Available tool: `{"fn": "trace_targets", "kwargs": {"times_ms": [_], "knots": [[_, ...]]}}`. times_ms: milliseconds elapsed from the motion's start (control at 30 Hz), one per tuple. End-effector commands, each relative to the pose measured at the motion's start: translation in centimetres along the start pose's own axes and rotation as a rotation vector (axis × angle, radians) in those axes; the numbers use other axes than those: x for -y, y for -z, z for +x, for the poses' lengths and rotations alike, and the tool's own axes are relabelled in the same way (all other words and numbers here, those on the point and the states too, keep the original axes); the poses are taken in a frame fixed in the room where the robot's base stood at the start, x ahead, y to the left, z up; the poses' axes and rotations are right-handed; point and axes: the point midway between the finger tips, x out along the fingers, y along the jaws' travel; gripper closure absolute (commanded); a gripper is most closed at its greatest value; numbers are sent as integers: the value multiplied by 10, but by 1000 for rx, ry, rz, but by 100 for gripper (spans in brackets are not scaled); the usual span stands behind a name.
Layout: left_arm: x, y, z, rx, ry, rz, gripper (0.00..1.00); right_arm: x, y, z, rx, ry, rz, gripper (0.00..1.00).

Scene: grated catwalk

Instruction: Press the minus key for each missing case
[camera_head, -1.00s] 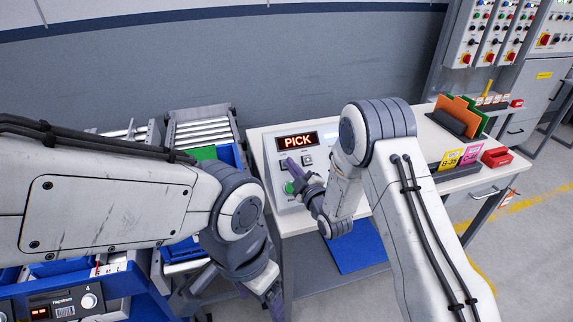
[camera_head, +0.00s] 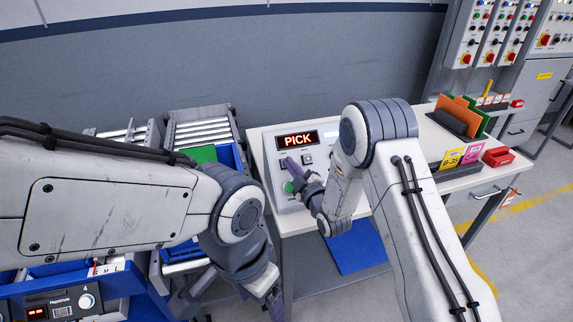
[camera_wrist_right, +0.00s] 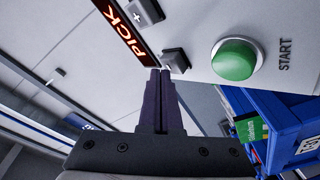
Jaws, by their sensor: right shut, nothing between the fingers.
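The white control box (camera_head: 276,172) stands on the table with a lit display reading PICK (camera_head: 297,140). In the right wrist view the plus key (camera_wrist_right: 147,12) and a second dark key (camera_wrist_right: 176,58) sit between the display and the green START button (camera_wrist_right: 234,60). My right gripper (camera_head: 288,162) is shut and empty, its purple fingertips right at that second key, which they partly cover. I cannot tell whether they press it; its mark is hidden. My left gripper (camera_head: 273,304) hangs low, left of the table, its jaws unclear.
Roller conveyors (camera_head: 203,128) and a blue crate (camera_head: 228,156) with a green item (camera_head: 201,154) stand on the left.

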Motion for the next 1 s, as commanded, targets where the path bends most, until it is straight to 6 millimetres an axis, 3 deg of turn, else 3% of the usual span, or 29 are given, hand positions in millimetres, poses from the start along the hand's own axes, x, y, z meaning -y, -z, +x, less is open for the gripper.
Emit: {"fn": "trace_targets", "kwargs": {"times_ms": [1000], "knots": [[1, 0, 10, 0, 0, 0, 23, 5, -5, 7, 0, 0, 0, 100]]}}
